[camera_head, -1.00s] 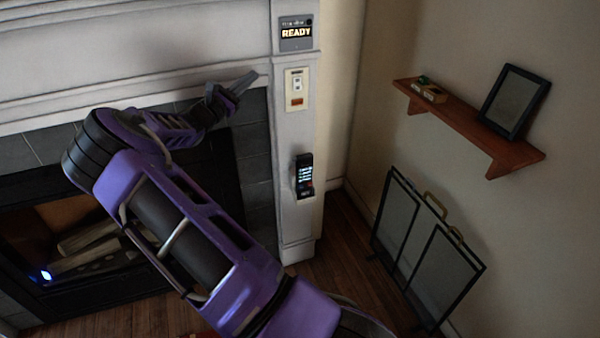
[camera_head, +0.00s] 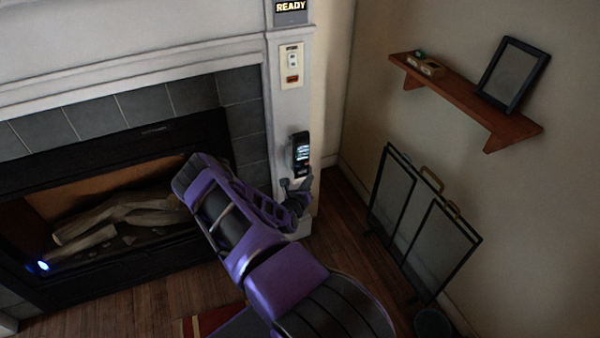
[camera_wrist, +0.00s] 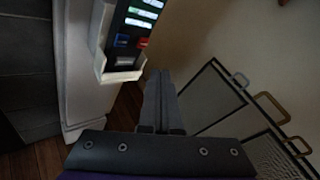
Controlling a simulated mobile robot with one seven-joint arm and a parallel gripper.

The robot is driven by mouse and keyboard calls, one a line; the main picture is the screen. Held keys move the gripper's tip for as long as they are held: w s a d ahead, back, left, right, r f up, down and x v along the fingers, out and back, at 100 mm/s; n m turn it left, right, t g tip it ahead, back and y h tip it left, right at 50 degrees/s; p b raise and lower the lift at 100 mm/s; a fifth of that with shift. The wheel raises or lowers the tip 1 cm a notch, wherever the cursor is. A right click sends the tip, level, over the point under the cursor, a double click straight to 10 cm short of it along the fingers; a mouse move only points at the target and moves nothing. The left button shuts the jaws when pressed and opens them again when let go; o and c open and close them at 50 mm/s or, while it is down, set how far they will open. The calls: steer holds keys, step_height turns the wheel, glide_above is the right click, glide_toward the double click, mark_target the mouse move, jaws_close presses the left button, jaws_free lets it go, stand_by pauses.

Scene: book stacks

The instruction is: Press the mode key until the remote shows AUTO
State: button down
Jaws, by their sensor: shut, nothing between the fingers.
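The remote (camera_head: 301,150) is a dark handset with a lit screen, in a white holder on the side pillar of the fireplace. It also shows close up in the wrist view (camera_wrist: 126,45), with lit rows on the screen and a blue key and a red key below. The screen text is too small to read. My gripper (camera_head: 301,184) is just below the remote, apart from it as far as I can see. In the wrist view, my gripper's fingers (camera_wrist: 160,75) are shut together and empty, to the lower right of the holder (camera_wrist: 118,74).
A switch plate (camera_head: 291,66) and a sign reading READY (camera_head: 290,7) are above the remote. A black fire screen (camera_head: 420,220) stands on the floor to the right. A wooden shelf (camera_head: 465,100) with a picture frame (camera_head: 513,75) hangs on the right wall. The fireplace (camera_head: 110,150) is at left.

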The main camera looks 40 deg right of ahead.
mark_target(303, 172)
steer(key=shift+n+g+y, duration=0.3)
steer(key=shift+g+y, duration=0.1)
steer(key=s+f, duration=0.3)
steer(key=f, duration=0.1)
steer(key=shift+s+a+f, duration=0.1)
steer(key=shift+s+f, duration=0.2)
steer(key=shift+s, duration=0.1)
steer(key=w+d+b, duration=0.2)
steer(key=w+b, duration=0.4)
steer(key=w, duration=0.2)
steer(key=shift+w+d, duration=0.25)
steer(key=shift+d, duration=0.1)
steer(key=shift+w, duration=0.1)
stand_by(1.2)
steer(key=shift+w+d, duration=0.1)
steer(key=shift+w, duration=0.2)
